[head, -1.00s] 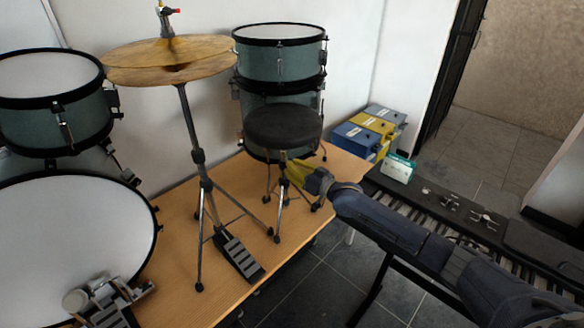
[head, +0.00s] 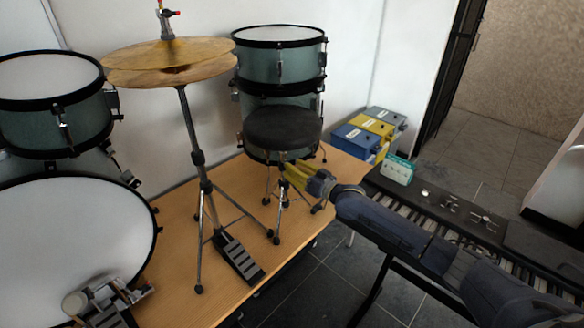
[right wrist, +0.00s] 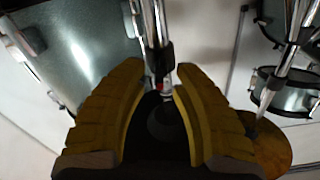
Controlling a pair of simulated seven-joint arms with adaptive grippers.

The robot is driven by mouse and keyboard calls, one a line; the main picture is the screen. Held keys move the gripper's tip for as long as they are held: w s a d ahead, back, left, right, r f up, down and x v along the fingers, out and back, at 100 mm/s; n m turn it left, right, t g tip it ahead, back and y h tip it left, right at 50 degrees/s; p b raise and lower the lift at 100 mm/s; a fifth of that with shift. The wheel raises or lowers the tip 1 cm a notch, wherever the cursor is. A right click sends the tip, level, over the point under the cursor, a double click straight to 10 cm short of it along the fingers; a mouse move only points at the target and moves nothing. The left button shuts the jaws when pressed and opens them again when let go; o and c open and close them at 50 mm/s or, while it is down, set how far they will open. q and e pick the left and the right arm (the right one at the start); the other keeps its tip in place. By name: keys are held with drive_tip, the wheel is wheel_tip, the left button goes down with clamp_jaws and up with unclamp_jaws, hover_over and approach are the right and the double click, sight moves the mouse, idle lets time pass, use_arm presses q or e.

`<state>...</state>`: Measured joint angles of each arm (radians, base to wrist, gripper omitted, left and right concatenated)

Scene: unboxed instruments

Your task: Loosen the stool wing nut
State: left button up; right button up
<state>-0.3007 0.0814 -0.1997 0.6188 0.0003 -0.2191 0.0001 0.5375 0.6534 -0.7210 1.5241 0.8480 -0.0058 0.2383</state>
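The stool is a round black seat (head: 283,128) on a thin metal post, standing on the wooden platform. In the right wrist view its shiny post (right wrist: 150,20) with a black collar (right wrist: 158,58) lies between the fingertips, beyond them. A small red and pale part (right wrist: 160,86) at the collar may be the wing nut; it is too small to be sure. My right gripper (head: 285,172) has yellow fingers and is just under the seat, by the post. In the right wrist view its fingers (right wrist: 160,72) are apart, with no visible grip. My left gripper is not in view.
A hi-hat stand (head: 190,120) with cymbals stands left of the stool. Drums (head: 280,60) stand behind it, and a bass drum (head: 70,240) at left. A keyboard (head: 450,215) and coloured boxes (head: 370,132) are at right. The wooden platform (head: 170,270) has bare room in front.

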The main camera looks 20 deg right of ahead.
drive_tip(key=v, duration=1.1)
drive_tip(key=shift+s+r, duration=0.1)
